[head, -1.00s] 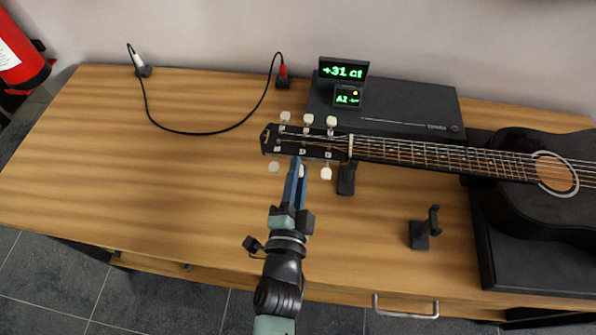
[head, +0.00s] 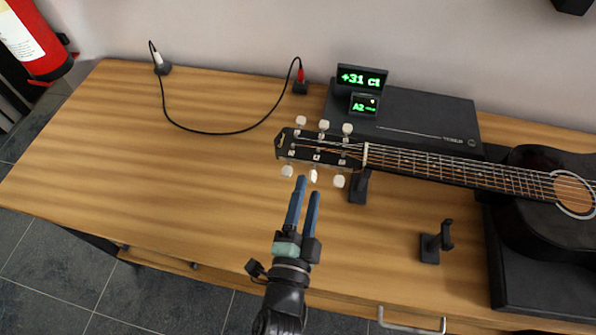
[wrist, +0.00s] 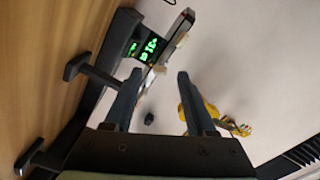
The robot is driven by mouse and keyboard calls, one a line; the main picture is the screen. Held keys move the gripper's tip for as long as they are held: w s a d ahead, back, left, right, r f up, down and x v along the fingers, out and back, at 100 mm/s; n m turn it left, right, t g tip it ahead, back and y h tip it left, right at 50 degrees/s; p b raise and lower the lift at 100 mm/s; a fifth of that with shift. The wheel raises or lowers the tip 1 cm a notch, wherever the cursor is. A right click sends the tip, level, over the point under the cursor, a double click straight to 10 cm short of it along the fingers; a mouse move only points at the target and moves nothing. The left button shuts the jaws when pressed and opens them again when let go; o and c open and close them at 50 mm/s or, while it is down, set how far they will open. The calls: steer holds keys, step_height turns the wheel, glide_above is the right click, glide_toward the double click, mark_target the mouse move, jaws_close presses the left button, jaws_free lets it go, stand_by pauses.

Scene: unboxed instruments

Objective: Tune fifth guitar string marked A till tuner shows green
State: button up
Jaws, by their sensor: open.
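The black guitar (head: 520,200) lies with its headstock (head: 322,149) pointing left. Three pale tuning pegs show along its far edge and three along its near edge. The tuner's upper screen (head: 362,78) reads +31 ct in green; the lower screen (head: 364,105) reads A2 with a small yellow dot. My gripper (head: 308,186) is open and empty, its blue fingertips just below the middle near-side peg (head: 313,176). I cannot tell whether they touch it. In the wrist view the open fingers (wrist: 158,82) frame the headstock's edge, with the green screens (wrist: 149,49) behind.
A black box (head: 430,125) stands behind the neck. A black stand (head: 358,187) is under the neck and another stand (head: 432,246) is nearer. A cable (head: 210,132) loops at the back left. The left tabletop (head: 150,185) is clear.

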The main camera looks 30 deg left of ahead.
steer(key=b+v, duration=0.1)
steer(key=v, duration=0.8)
steer(key=shift+s, duration=0.1)
steer(key=w+r+n+t+p, duration=0.2)
steer(key=w+r, duration=0.3)
steer(key=r, duration=0.7)
steer(key=w+r+n+t+y+p, duration=0.15)
steer(key=w+r, duration=0.25)
steer(key=r, duration=0.7)
steer(key=w+r+n+t+h+p, duration=0.1)
steer(key=w+r+n+t+p, duration=0.3)
steer(key=r, duration=0.8)
steer(key=s+d+r+h, duration=0.1)
steer(key=d+r, duration=0.2)
steer(key=r, duration=0.6)
steer(key=s+d+r+n+t+h, duration=0.1)
steer(key=d+r, duration=0.3)
steer(key=r, duration=0.6)
steer(key=s+d+r+t+h+p, duration=0.1)
steer(key=s+d+r+h, duration=0.2)
steer(key=r, duration=0.7)
steer(key=shift+d+n, duration=0.35)
steer(key=shift+s+t+h, duration=0.1)
steer(key=shift+t+h, duration=0.15)
jaws_close()
